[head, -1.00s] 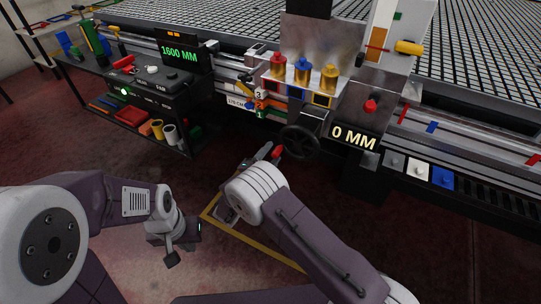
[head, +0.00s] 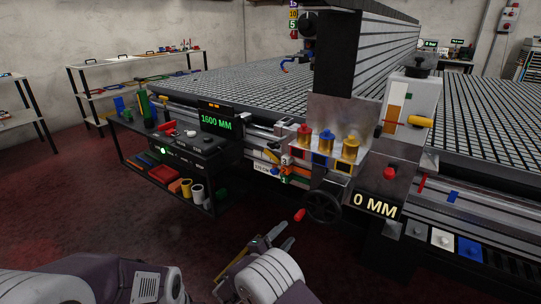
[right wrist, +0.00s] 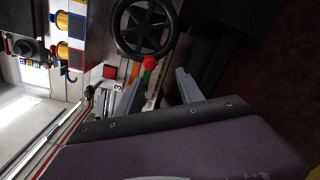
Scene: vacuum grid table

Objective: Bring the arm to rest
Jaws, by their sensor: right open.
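My right gripper (head: 284,236) is open and empty, with its fingers pointing up and right below the handwheel. The black handwheel (head: 323,207) with its red knob (head: 299,215) is on the table's front. The knob shows just beyond the fingertips, and I see no contact. In the right wrist view the open fingers (right wrist: 158,92) show with nothing between them, and the red knob (right wrist: 150,62) appears past them, below the wheel (right wrist: 145,28). Part of my left arm shows at the bottom left of the head view; its gripper is out of frame.
The vacuum grid table (head: 245,88) fills the back and right. A black tool cart (head: 165,170) with a 1600 MM display (head: 216,121) stands at its left front. A 0 MM sign (head: 374,205) is right of the wheel. Dark red floor at left is free.

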